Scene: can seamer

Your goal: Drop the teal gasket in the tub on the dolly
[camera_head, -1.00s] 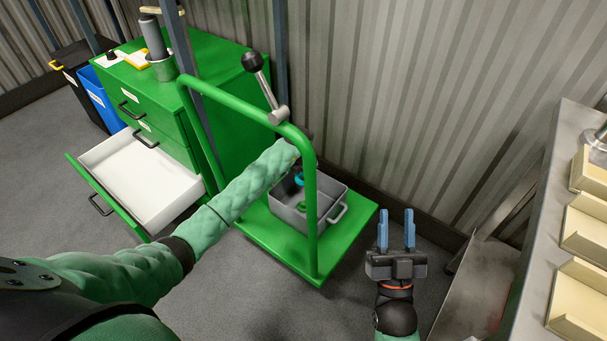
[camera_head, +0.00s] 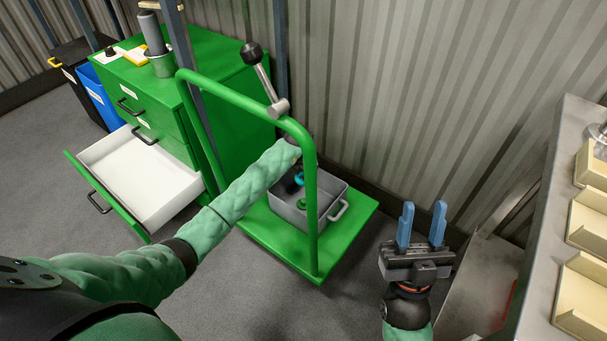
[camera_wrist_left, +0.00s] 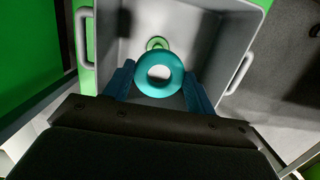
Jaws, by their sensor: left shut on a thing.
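The teal gasket (camera_wrist_left: 159,74) is a ring held between the two fingers of my left gripper (camera_wrist_left: 160,86), which is shut on it. In the head view the gasket (camera_head: 299,181) shows small at the end of my left arm, and most of that gripper is hidden behind the arm and the handle. The gasket is over the grey tub (camera_head: 325,211), which stands on the green dolly (camera_head: 352,243). A green ring (camera_wrist_left: 158,44) lies inside the tub. My right gripper (camera_head: 421,224) is open and empty, to the right of the dolly.
The dolly's green tubular handle (camera_head: 311,220) rises right beside my left arm. A green cabinet (camera_head: 229,107) with an open white drawer (camera_head: 143,182) stands at the left. A metal bench (camera_head: 545,200) with cream trays (camera_head: 588,221) is at the right.

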